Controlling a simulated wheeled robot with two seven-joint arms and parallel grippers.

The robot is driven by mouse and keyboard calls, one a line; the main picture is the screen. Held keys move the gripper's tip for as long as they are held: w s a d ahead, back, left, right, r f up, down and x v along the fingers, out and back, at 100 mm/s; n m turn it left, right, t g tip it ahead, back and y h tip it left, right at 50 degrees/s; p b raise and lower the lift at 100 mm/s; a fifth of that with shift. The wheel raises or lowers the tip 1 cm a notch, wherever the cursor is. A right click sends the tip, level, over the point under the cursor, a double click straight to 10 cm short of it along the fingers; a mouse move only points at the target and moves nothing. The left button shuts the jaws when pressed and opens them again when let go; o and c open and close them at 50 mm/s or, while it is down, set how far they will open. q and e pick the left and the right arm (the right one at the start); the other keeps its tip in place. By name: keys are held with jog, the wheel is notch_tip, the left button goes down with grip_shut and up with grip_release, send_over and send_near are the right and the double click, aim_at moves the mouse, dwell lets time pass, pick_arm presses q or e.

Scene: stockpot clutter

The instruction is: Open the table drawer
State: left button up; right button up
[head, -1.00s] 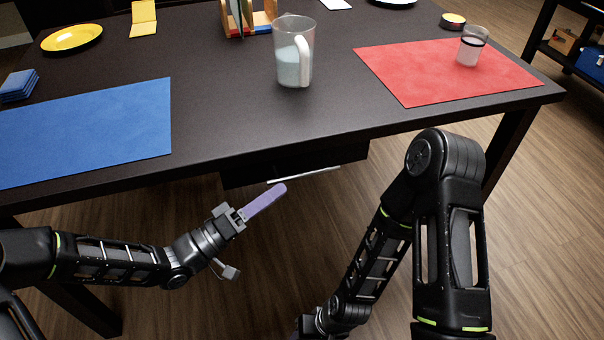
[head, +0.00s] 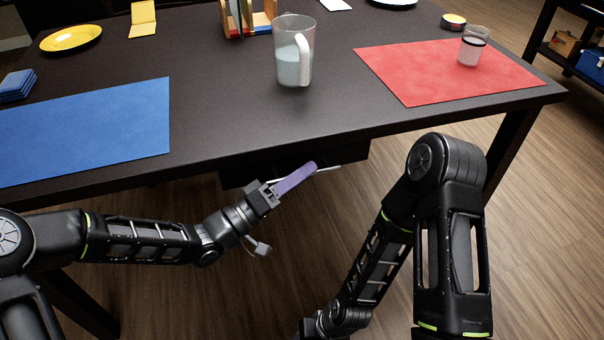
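The table drawer (head: 350,153) is a dark box under the front edge of the dark table (head: 230,105). No open gap shows at its top. Its handle (head: 330,168) is a thin pale bar along the drawer front, with its left part hidden behind my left gripper. My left gripper (head: 306,170) has purple fingers that overlap the handle in the head view. I cannot tell whether they touch it or whether the fingers are apart. My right arm hangs down at the right, and its fingers are outside the picture.
On the table are a jug (head: 294,52), a glass (head: 472,47), a blue mat (head: 85,128), a red mat (head: 440,75), a yellow plate (head: 70,38) and a rack (head: 262,22). The floor (head: 540,200) in front of the table is clear apart from my arms.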

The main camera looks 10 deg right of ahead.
pick_arm(q)
grip_shut()
dwell(1.2)
